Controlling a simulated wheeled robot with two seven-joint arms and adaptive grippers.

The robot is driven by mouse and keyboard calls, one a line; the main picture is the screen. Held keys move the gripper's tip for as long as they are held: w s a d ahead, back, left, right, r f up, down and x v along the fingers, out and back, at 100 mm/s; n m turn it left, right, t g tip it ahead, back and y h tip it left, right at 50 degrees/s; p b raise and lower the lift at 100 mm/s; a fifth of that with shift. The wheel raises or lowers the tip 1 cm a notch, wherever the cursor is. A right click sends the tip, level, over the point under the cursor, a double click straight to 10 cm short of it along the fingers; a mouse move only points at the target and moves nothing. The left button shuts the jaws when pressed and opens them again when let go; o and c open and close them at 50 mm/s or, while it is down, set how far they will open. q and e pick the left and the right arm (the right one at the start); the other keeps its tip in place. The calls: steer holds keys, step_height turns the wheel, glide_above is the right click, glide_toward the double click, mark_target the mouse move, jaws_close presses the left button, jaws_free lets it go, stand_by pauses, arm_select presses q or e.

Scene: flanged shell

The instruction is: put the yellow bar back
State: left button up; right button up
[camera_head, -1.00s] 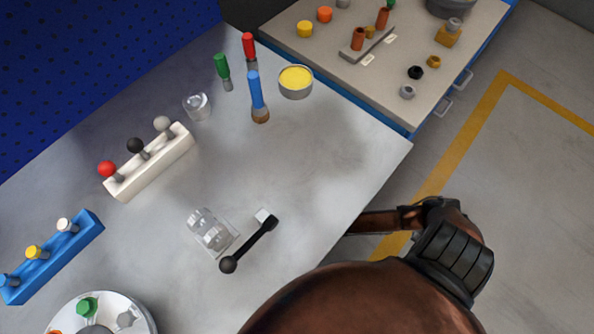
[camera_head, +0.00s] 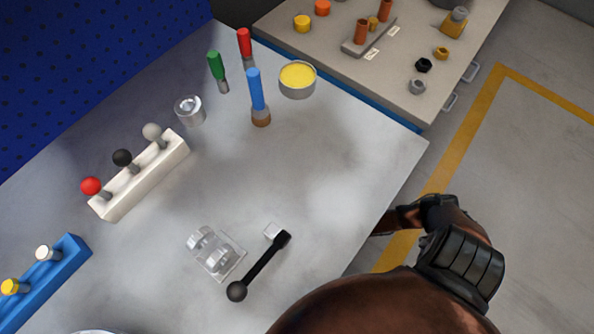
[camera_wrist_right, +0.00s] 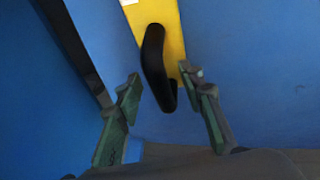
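In the right wrist view a yellow bar-like strip (camera_wrist_right: 172,22) stands against a blue surface, with a long black handle-like piece (camera_wrist_right: 154,65) on it. My right gripper (camera_wrist_right: 160,82) is open. Its two green-grey fingers lie left and right of the black piece, with gaps visible on both sides. I cannot tell how far the fingertips are from the blue surface. In the head view I see my copper-coloured arm at the bottom right, but no gripper fingers and no clear yellow bar. My left gripper is in neither view.
The grey workbench (camera_head: 300,170) holds a white block with ball-topped levers (camera_head: 150,180), a blue block with pegs (camera_head: 52,280), a clear clamp-like fixture (camera_head: 215,252), a black lever (camera_head: 262,265) and a yellow-filled cup (camera_head: 297,80). A second bench (camera_head: 395,85) stands behind.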

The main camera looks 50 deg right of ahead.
steer(key=shift+c, duration=0.2)
jaws_close()
stand_by(0.6)
